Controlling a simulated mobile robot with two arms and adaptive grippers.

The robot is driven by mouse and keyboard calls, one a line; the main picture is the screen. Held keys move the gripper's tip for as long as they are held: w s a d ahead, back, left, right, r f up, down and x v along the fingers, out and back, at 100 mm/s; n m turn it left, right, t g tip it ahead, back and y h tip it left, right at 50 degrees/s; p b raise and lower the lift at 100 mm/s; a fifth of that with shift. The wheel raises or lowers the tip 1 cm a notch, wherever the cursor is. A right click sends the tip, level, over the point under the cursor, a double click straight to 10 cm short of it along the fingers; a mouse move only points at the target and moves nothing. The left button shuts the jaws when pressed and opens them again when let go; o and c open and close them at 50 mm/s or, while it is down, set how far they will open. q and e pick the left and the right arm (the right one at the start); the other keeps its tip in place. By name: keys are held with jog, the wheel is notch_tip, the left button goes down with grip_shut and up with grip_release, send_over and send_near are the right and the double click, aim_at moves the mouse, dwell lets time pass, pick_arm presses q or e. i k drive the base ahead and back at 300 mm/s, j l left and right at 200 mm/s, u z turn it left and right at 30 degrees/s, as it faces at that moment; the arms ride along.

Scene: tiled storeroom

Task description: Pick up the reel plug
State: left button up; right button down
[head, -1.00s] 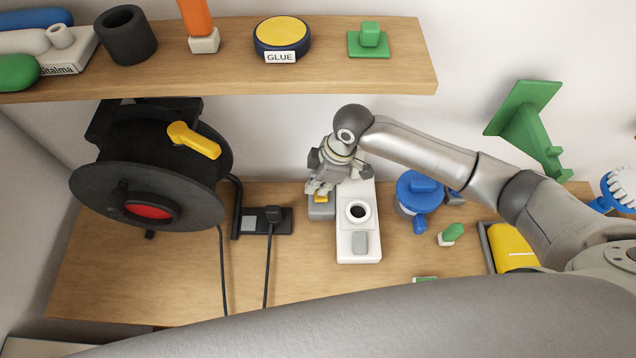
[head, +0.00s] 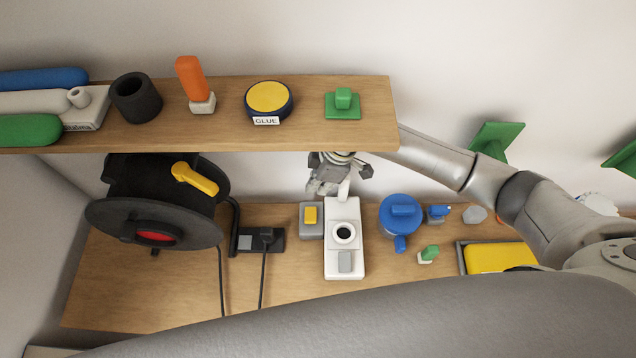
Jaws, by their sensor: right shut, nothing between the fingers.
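The black reel plug (head: 267,235) sits in a black socket strip (head: 277,245) on the lower wooden bench. A dark cable runs from the plug down the picture. The black cable reel (head: 130,222), with a yellow handle and a red centre, stands left of the strip. My right gripper (head: 318,192) is shut and empty. It is up and right of the plug, behind the white device and just below the upper shelf's front edge. The shelf hides part of its wrist and forearm. My left gripper is not in view.
The upper shelf (head: 215,137) overhangs the bench and bears an orange-topped block, a glue tin and other items. A grey box with a yellow button (head: 311,215) and a white device (head: 345,262) stand right of the plug. The bench in front of the strip is bare apart from cables.

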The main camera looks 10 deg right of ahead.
aim_at(268, 235)
jog(key=k, duration=1.5)
